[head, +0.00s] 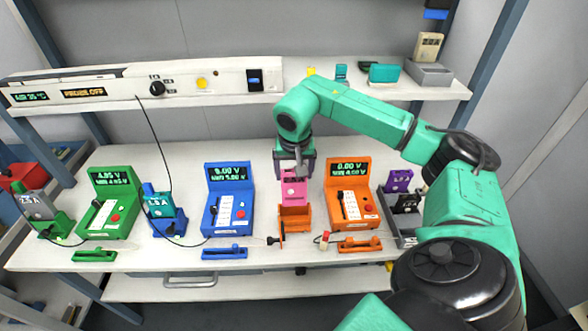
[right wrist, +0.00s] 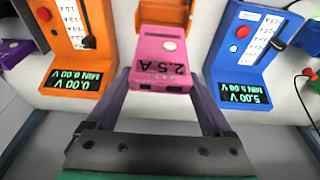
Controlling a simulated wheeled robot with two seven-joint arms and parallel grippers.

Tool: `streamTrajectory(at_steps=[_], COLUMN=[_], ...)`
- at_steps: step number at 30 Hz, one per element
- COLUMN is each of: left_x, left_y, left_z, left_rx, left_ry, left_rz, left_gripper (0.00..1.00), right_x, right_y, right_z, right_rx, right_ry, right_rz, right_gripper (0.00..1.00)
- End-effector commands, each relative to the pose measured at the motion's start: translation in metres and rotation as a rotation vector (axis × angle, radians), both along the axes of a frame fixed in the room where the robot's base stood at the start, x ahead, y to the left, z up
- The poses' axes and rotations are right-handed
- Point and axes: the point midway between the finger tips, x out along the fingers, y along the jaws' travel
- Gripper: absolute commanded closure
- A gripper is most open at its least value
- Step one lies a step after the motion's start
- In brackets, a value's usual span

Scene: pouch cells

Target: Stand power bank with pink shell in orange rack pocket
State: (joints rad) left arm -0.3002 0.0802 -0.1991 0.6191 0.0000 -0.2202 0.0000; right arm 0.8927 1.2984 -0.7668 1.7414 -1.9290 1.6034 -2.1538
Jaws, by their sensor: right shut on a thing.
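The power bank with the pink shell (head: 293,188) is upright at the orange rack pocket (head: 295,222). Its lower end meets the pocket's top; I cannot tell how deep it sits. My right gripper (head: 294,170) is shut on its upper end from above. In the right wrist view the pink bank (right wrist: 160,62), marked 2.5 A, is between the purple fingers (right wrist: 162,95), with part of the orange pocket (right wrist: 165,13) beyond it. My left gripper is not in view.
A blue tester (head: 229,200) stands left of the pocket and an orange tester (head: 350,195) close on its right. A black-and-red clamp piece (head: 277,239) is at its front left. A teal bank (head: 158,203) and a purple bank (head: 399,181) stand in other racks.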

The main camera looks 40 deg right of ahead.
Motion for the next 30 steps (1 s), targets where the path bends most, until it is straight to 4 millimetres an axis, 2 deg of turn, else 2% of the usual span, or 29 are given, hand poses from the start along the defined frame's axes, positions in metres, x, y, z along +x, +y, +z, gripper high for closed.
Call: streamTrajectory(at_steps=[30], left_x=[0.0], left_y=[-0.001], left_z=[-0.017], left_rx=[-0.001], left_ry=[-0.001], left_rz=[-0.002], left_gripper=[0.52], right_x=[-0.003], right_y=[0.002], right_z=[-0.022], right_rx=[-0.001], right_ry=[0.001], right_rz=[0.0], right_gripper=[0.73])
